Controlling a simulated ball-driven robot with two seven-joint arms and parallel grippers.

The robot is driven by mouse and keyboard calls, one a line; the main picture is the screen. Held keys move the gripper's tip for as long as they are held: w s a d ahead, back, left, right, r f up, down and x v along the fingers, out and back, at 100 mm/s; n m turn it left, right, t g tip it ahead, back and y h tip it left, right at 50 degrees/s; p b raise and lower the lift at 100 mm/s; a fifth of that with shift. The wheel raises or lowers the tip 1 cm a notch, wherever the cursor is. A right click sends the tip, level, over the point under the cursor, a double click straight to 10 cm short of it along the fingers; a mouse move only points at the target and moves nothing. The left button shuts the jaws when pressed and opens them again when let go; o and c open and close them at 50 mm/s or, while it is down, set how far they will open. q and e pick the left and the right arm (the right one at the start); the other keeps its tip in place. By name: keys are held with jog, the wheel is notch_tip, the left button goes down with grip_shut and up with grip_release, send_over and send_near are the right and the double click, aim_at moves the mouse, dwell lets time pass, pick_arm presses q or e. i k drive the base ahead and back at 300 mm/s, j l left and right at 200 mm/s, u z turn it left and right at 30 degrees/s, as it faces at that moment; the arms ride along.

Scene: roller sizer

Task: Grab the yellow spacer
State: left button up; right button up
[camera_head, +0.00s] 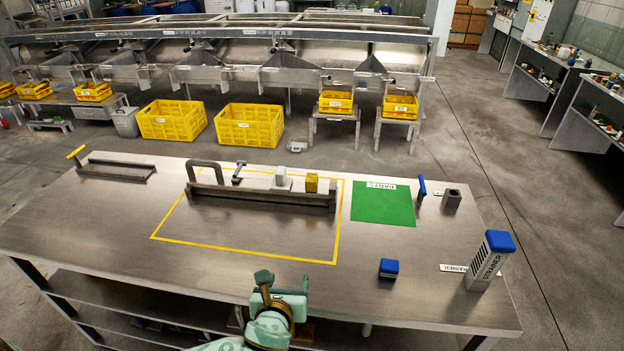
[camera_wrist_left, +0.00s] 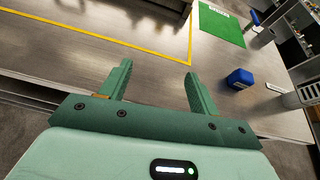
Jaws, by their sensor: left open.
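The yellow spacer (camera_head: 311,182) is a small block standing behind the right part of a dark metal bar (camera_head: 262,197), inside a yellow outline on the steel table. A whitish block (camera_head: 282,180) stands just left of it. My left gripper (camera_head: 281,279) is at the table's front edge, well short of the spacer. In the left wrist view its two green fingers (camera_wrist_left: 157,70) are spread apart with nothing between them. I cannot make out the spacer in the wrist view. My right gripper is not in view.
A green mat (camera_head: 383,205) lies right of the outline. A blue block (camera_head: 389,268) and a grey strainer with a blue top (camera_head: 489,262) stand at the right. A channel tray (camera_head: 117,170) is at the left. The table (camera_head: 90,235) is clear in front of the bar.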

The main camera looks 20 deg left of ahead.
aim_at(312, 178)
jog(key=i+j, duration=0.2)
jog(key=i, duration=0.25)
jog(key=i+j, duration=0.2)
jog(key=i, duration=0.25)
